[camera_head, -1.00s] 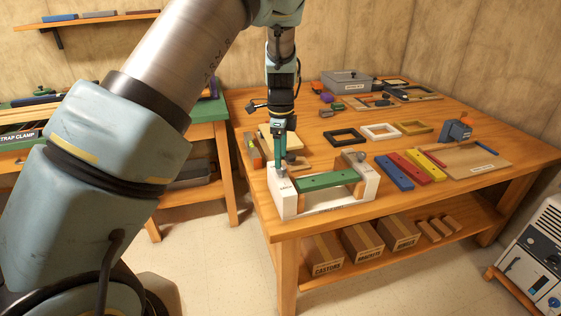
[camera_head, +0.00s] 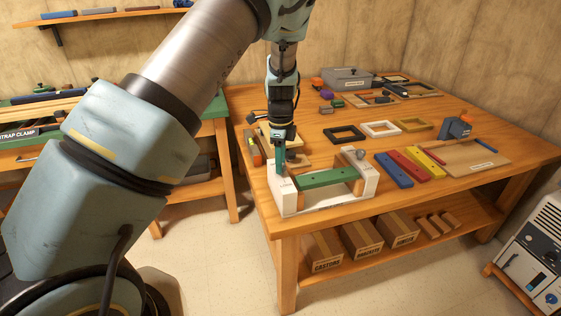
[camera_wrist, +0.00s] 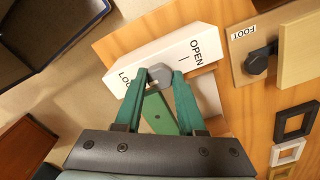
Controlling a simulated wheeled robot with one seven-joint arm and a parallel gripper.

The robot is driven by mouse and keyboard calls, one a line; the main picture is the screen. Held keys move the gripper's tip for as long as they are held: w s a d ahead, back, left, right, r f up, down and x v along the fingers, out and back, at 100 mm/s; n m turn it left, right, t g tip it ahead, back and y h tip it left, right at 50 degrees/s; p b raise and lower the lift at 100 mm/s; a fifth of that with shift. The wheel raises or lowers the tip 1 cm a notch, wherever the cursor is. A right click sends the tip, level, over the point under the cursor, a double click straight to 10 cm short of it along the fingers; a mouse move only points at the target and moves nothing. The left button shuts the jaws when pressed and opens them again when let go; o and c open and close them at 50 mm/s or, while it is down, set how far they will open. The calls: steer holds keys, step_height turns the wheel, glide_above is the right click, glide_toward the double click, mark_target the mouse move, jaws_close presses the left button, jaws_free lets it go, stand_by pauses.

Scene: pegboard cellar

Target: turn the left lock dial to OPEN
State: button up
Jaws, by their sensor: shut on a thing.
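The left lock dial (camera_wrist: 160,75) is a grey knob on a white block (camera_wrist: 160,58) printed OPEN at one end and LOCK, partly hidden, at the other. My gripper (camera_wrist: 163,77) is shut on this dial, with a green finger on either side. I cannot tell for sure which word the dial points to. In the head view my gripper (camera_head: 280,164) reaches straight down to the left white block (camera_head: 286,199) and hides its dial. A green bar (camera_head: 328,178) spans from this block to the right white block, which carries another grey dial (camera_head: 361,154).
A wooden board marked FOOT with a dark knob (camera_wrist: 258,65) lies beside the block. Blue, red and yellow bars (camera_head: 393,170) and small frames (camera_head: 380,130) lie farther right. Cardboard boxes (camera_head: 361,240) stand on the lower shelf. The table edge is close in front.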

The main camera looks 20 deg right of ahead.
jaws_close()
